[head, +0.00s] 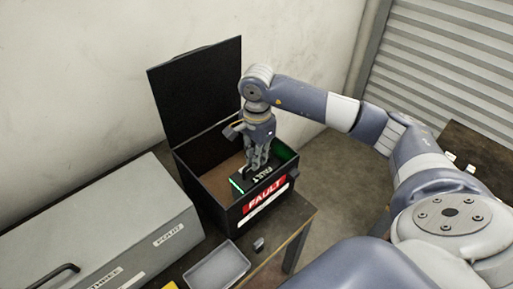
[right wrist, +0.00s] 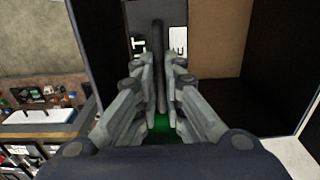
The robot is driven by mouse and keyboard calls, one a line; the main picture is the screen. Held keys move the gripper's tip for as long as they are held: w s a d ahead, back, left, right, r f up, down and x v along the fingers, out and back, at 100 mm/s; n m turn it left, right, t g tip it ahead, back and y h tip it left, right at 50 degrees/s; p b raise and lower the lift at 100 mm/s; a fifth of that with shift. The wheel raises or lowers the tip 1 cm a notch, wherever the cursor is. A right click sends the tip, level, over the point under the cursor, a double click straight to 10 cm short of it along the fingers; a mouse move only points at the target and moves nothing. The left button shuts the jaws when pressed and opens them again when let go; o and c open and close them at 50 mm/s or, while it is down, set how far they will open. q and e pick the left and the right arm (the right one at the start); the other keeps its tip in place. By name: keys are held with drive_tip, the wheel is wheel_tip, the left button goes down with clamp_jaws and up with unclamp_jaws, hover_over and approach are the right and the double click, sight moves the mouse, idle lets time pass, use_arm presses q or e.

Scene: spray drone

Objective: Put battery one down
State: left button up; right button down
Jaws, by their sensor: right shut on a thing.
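My right gripper (head: 257,165) reaches down into the box and is shut on the battery's handle. In the right wrist view the dark handle (right wrist: 159,65) stands between the two fingers (right wrist: 160,95), with a green glow below. I cannot tell whether the battery touches the box floor. My left gripper is not in view.
The box lid (head: 200,95) stands open at the back. A large grey case (head: 110,225) lies to the left. A grey tray (head: 217,268) and a small dark object (head: 258,244) lie in front of the box on the table. A dark table (head: 475,160) stands at the right.

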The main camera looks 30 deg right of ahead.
drive_tip(key=shift+w+f, duration=0.1)
drive_tip(key=shift+f, duration=0.55)
drive_tip(key=shift+f, duration=0.15)
drive_tip(key=c, duration=1.7)
unclamp_jaws()
drive_tip(key=shift+s, duration=0.2)
